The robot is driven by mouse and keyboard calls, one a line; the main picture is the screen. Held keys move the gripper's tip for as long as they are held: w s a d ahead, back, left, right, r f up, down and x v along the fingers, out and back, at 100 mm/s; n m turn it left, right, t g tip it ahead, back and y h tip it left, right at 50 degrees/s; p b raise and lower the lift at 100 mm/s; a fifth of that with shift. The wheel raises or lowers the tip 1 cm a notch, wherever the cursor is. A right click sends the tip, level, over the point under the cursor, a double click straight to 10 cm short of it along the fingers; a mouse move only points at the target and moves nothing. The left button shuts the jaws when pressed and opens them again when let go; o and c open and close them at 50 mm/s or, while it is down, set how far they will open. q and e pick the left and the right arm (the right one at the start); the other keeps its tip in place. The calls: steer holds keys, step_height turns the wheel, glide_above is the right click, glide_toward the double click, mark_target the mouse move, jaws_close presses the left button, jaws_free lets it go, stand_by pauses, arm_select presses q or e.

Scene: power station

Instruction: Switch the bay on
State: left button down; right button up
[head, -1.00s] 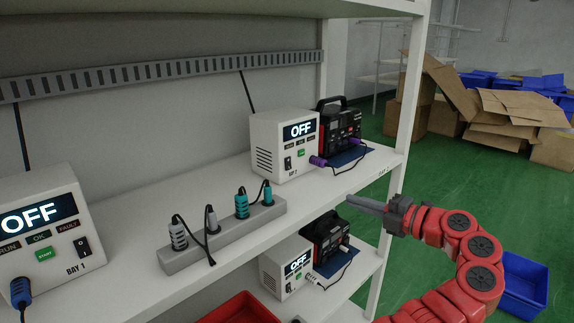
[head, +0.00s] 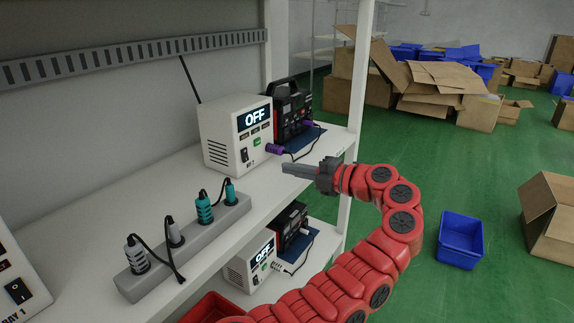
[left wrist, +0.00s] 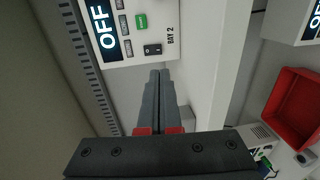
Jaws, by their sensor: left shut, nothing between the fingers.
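The BAY 2 unit (head: 218,140) is a white box on the upper shelf, its display (head: 255,118) reading OFF. Its front has a green button (head: 257,142), a black rocker switch (head: 244,155) and a purple plug (head: 273,149). In the left wrist view its OFF display (left wrist: 102,27), green button (left wrist: 141,21) and rocker switch (left wrist: 152,49) show sideways. My left gripper (head: 285,168) is shut and empty, in front of the unit and to its right. In the left wrist view its fingertips (left wrist: 160,75) show just below the rocker switch; contact cannot be told. My right gripper is out of view.
A grey power strip (head: 185,245) with plugs and cables lies on the upper shelf (head: 90,215). The BAY 1 unit (head: 18,285) is at the left edge. A shelf post (head: 357,95) stands right of BAY 2. Another OFF unit (head: 245,272) is on the lower shelf.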

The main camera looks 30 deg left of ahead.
arm_select(q)
steer(key=p, duration=0.4)
glide_toward(247, 160)
steer(key=a, duration=0.5)
steer(key=shift+w+a, duration=0.1)
steer(key=shift+a, duration=0.1)
steer(key=shift+w+a+f+p, duration=0.1)
steer(key=shift+a+f+p, duration=0.3)
steer(key=shift+a, duration=0.3)
